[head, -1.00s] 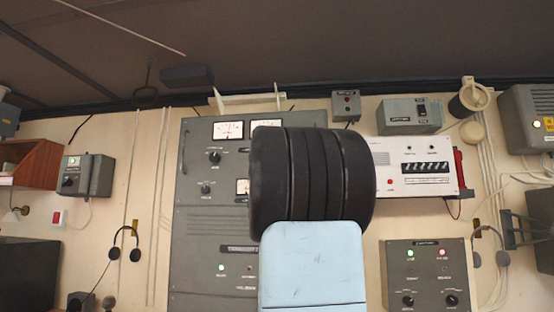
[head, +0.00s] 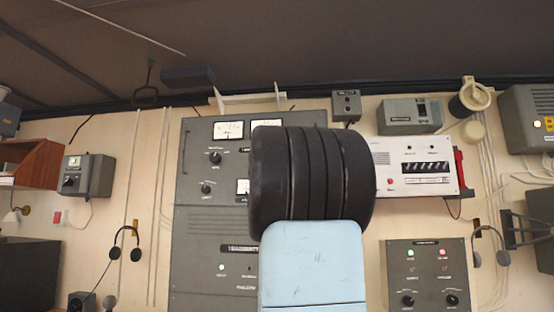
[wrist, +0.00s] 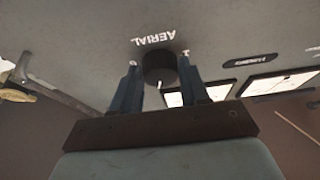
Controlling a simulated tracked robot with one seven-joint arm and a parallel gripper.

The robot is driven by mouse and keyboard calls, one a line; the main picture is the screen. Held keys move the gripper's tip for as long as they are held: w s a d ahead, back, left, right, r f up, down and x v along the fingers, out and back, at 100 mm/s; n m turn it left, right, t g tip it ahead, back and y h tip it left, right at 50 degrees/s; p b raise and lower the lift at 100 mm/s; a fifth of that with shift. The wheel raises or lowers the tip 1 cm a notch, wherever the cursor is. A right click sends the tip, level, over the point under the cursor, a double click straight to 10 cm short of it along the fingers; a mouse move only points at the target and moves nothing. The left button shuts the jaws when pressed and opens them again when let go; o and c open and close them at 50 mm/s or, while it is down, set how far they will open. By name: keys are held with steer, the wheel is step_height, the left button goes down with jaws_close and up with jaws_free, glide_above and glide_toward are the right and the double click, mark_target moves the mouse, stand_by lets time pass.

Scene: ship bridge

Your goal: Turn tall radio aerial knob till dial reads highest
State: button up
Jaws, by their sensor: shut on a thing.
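The black aerial knob (wrist: 160,70) shows in the wrist view beneath the word AERIAL, with a pale pointer line on its side. My gripper (wrist: 158,76) is shut on it, one blue-grey finger on each side. In the head view the tall grey radio cabinet (head: 190,235) stands left of centre, and my arm hides the knob and gripper. A white dial (head: 228,130) is at the cabinet's upper left. Two lit dials, one near the right finger and one farther right (wrist: 280,86), show in the wrist view. Their readings are too small to tell.
Two more knobs (head: 215,158) sit below the upper left dial. A white panel (head: 415,166) with a red handset and a lower grey panel (head: 427,270) are to the right. A bar handle (wrist: 70,98) projects from the cabinet in the wrist view.

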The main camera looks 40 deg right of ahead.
steer(key=shift+r+m+h, duration=0.1)
steer(key=shift+m+h, duration=0.2)
steer(key=shift+m, duration=0.4)
steer(key=shift+w+a+r+m+g+h, duration=0.1)
steer(key=shift+m+g+h, duration=0.15)
steer(key=shift+m+g, duration=0.95)
steer(key=shift+w+a+f+m+g+h, duration=0.1)
steer(key=shift+m+g+h, duration=0.3)
steer(key=shift+m, duration=1.45)
steer(key=shift+w+r+m+g+h, duration=0.15)
steer(key=shift+m+g, duration=0.75)
steer(key=shift+m, duration=0.95)
steer(key=o, duration=1.1)
steer(key=shift+c, duration=0.2)
steer(key=shift+s+a, duration=0.1)
steer(key=v, duration=1.3)
steer(key=shift+a+f, duration=0.2)
steer(key=shift+a, duration=0.1)
